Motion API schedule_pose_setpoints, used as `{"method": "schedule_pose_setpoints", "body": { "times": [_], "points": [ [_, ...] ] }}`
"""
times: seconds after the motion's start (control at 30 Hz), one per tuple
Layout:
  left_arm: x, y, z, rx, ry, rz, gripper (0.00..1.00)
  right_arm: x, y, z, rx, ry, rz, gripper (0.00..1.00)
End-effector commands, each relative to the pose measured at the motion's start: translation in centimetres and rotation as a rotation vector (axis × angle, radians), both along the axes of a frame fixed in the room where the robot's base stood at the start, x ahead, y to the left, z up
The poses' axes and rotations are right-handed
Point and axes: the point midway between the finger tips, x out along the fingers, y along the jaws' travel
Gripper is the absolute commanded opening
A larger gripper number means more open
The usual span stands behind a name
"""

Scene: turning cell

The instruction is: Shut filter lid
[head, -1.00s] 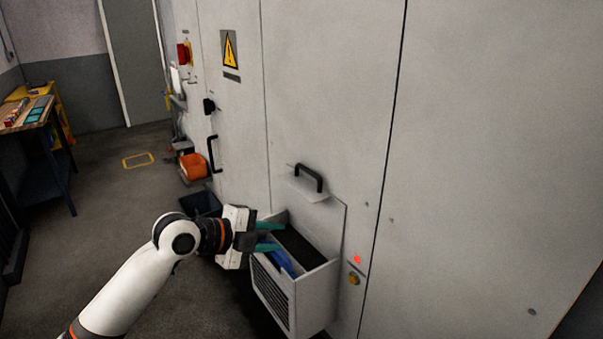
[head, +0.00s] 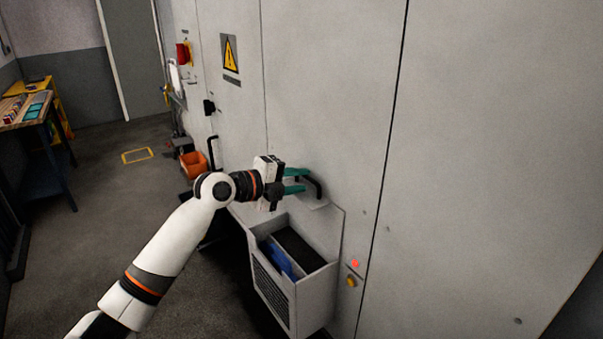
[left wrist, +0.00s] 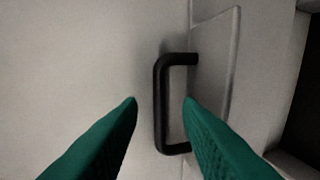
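The filter lid (head: 325,203) is a pale flap standing out from the cabinet above the open filter box (head: 318,280). A black bar handle (head: 318,187) sits on it. My left gripper (head: 300,181) is at the handle, its green fingers pointing at it. In the left wrist view the fingers are spread apart, with the handle (left wrist: 159,105) ahead and between the tips; I cannot tell whether either finger touches it. The box holds a dark panel (head: 299,247) and a blue item (head: 277,258). My right gripper is not in view.
The tall grey cabinet wall (head: 480,150) fills the right side. A red light (head: 355,264) and a yellow button (head: 351,282) are right of the box. An orange bin (head: 194,164) stands on the floor further back. The floor at left is clear up to the workbench (head: 30,110).

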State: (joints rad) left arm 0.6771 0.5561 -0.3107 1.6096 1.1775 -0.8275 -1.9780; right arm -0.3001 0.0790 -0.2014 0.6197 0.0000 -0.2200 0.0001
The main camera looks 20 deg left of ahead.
Motion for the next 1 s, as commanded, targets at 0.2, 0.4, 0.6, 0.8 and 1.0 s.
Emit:
{"method": "schedule_pose_setpoints", "body": {
  "times": [0.2,0.4,0.6,0.8,1.0],
  "points": [
    [1.09,-0.95,-0.36,0.001,0.000,-0.001,0.32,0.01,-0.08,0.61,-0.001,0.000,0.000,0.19],
    [1.15,-0.96,-0.47,0.002,0.000,0.000,0.32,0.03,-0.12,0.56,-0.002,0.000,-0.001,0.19],
    [1.14,-0.95,-0.45,0.002,0.001,0.000,0.09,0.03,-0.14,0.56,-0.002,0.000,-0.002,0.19],
    [1.13,-0.95,-0.46,0.002,0.001,0.000,0.00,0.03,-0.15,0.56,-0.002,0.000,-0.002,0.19],
    [1.14,-0.82,-0.62,0.000,-0.001,0.000,0.00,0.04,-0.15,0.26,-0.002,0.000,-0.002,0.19]
  ]
}}
